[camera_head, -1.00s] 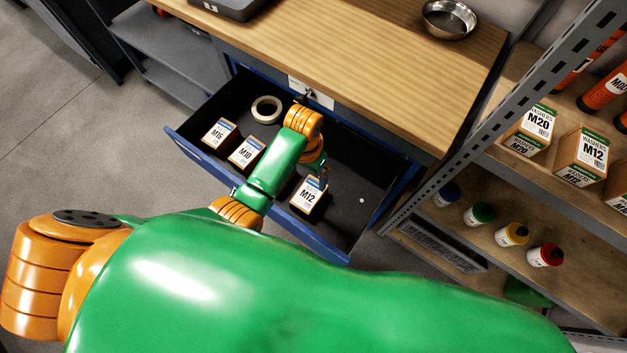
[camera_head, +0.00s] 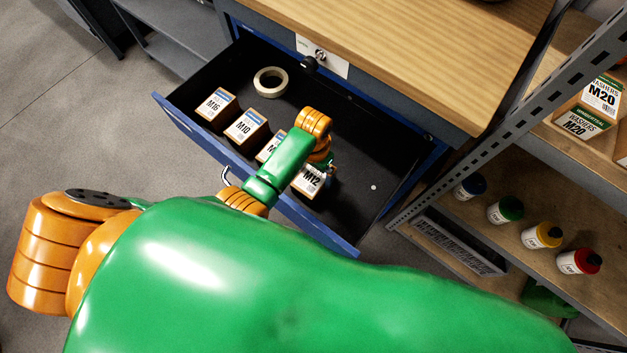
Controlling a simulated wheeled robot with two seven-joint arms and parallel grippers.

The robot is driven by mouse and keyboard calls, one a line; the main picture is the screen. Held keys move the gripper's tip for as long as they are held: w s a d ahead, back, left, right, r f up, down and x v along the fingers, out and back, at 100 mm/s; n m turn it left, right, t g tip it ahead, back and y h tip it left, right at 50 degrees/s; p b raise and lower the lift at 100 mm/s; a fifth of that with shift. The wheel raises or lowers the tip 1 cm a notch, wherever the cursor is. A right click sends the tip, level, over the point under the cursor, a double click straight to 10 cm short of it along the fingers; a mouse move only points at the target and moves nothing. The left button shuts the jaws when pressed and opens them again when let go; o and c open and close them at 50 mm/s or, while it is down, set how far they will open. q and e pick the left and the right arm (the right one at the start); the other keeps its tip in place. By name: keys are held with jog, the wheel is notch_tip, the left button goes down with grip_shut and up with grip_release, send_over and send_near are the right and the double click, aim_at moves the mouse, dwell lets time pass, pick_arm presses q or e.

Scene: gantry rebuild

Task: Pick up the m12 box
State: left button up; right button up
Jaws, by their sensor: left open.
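The M12 box (camera_head: 311,183), with a white label, stands in the open drawer (camera_head: 352,205), toward its front and right of the other boxes. My left arm covers part of it. My left gripper (camera_head: 327,171) is open at the box's upper right edge, fingers pointing down. The fingers are small and dark here, so I cannot tell whether they touch the box or straddle it. My right gripper is not in view.
Left of it in the drawer stand an M16 box (camera_head: 215,105), an M10 box (camera_head: 246,127) and a partly hidden box (camera_head: 267,149). A tape roll (camera_head: 270,81) lies behind them. The drawer's right part is mostly clear. A shelf (camera_head: 507,238) with bottles stands at right.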

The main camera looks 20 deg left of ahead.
aim_at(314, 176)
pick_arm(q)
notch_tip(314, 176, down, 4)
jog(key=shift+s+r+b, duration=0.1)
jog(key=shift+r+b, duration=0.05)
jog(key=shift+b, duration=0.35)
jog(key=shift+r, duration=0.15)
grip_shut()
